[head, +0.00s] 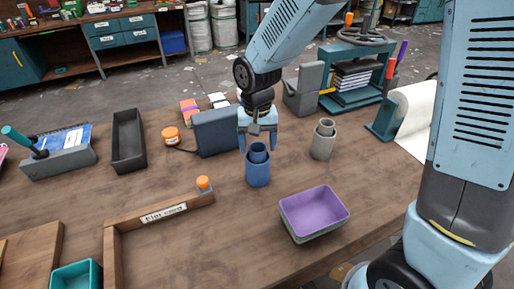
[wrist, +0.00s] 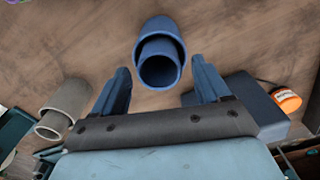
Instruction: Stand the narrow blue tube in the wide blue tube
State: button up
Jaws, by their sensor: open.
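The wide blue tube (head: 257,174) stands upright on the wooden table in the head view. The narrow blue tube (head: 258,152) stands inside it, with its top sticking out above the wide rim. In the wrist view the narrow tube (wrist: 159,64) shows its open end within the wide tube (wrist: 160,26). My gripper (head: 257,146) is above and around the narrow tube's top. In the wrist view its two fingers (wrist: 161,82) are spread, with visible gaps to both sides of the tubes. It holds nothing.
A grey tube pair (head: 322,142) stands to the right, and a purple tray (head: 315,208) lies in front of it. A dark blue-grey block (head: 216,132) stands close behind left.

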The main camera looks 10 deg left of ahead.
notch_tip(320, 180, up, 10)
jog(key=shift+r, duration=0.2)
jog(key=shift+w+d, duration=0.1)
jog(key=d+r+m+t, duration=0.1)
jog(key=d+r, duration=0.3)
jog(key=d, duration=0.4)
jog(key=d+r+t, duration=0.1)
jog(key=d+r, duration=0.3)
jog(key=d, duration=0.4)
jog(key=s+d+r+m+t, duration=0.1)
jog(key=s+d+r+t, duration=0.2)
jog(key=s+d, duration=0.7)
jog(key=shift+s+d+r+m+t, duration=0.3)
jog(key=shift+s+d+r+m, duration=0.15)
jog(key=shift+d, duration=1.75)
